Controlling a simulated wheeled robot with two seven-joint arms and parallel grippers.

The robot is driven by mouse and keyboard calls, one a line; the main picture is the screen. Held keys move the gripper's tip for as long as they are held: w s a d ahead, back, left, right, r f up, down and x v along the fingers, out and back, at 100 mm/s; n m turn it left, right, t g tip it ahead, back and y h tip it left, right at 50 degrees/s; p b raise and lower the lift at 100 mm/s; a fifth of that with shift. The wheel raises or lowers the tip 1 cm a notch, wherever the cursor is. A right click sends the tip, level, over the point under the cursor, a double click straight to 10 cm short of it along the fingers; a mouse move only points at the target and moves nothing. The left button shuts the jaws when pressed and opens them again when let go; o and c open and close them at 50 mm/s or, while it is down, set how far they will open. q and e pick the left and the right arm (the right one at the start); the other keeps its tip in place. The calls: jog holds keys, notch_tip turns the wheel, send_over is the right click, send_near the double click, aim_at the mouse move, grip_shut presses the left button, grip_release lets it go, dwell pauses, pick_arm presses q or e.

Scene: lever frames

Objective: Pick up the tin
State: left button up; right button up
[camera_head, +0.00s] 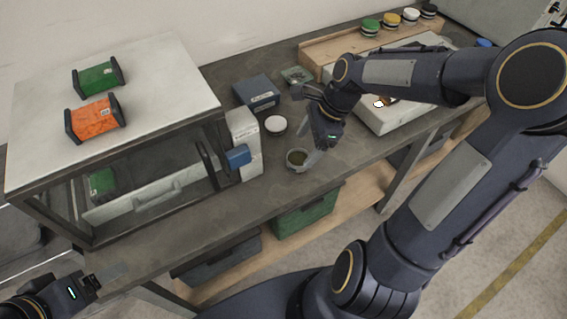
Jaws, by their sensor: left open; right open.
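A small round open tin (297,160) with a pale rim and dark greenish contents stands upright on the dark bench, near its front edge. A white round lid-like disc (275,123) lies just behind it. My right gripper (314,155) is open and points down at the right side of the tin. My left gripper (112,271) is open and empty at the lower left, by the bench's front edge, far from the tin.
A glass-fronted cabinet (150,185) with green and orange blocks on top fills the left. A blue box (257,92) is behind, and a pale tray (385,122) is to the right.

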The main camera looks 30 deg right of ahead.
aim_at(296, 160)
jog(key=x, duration=0.6)
jog(key=shift+w+d+f, duration=0.2)
jog(key=shift+w+f, duration=0.1)
jog(key=shift+f, duration=0.05)
jog(key=c, duration=1.1)
jog(key=shift+o, duration=0.2)
jog(key=shift+r, duration=0.15)
